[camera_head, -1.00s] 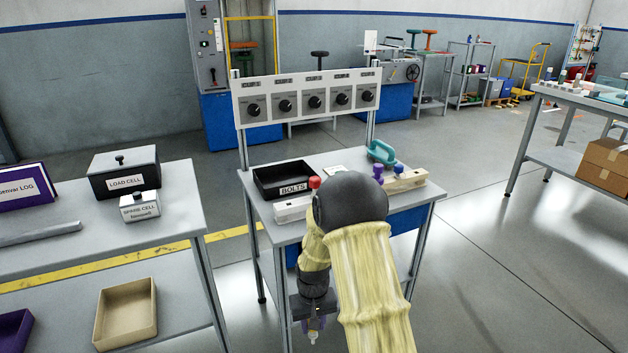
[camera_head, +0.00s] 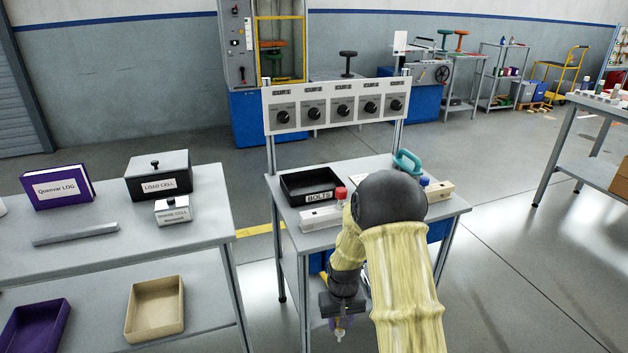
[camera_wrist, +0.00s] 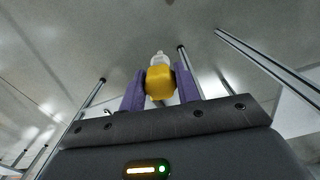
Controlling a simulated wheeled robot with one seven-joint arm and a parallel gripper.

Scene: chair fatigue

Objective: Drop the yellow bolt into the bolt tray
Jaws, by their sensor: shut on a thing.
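The yellow bolt (camera_wrist: 160,82) is held between the two purple fingers of my gripper (camera_wrist: 161,90) in the wrist view. Its pale tip points away from the gripper. In the head view my gripper (camera_head: 338,322) hangs low in front of the middle table, below its top, and the bolt shows only as a small pale tip (camera_head: 339,336). The black bolt tray (camera_head: 312,186), labelled BOLTS, stands on that table at the left. It looks empty, with part of its floor hidden by its front wall. My gripper is apart from the tray, lower and nearer.
A pale block with a red knob (camera_head: 321,217) stands in front of the tray. A teal handled object (camera_head: 407,162) and another pale block (camera_head: 439,190) stand at right, partly behind my arm. A dial panel (camera_head: 338,106) rises behind. The left table (camera_head: 110,241) holds boxes.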

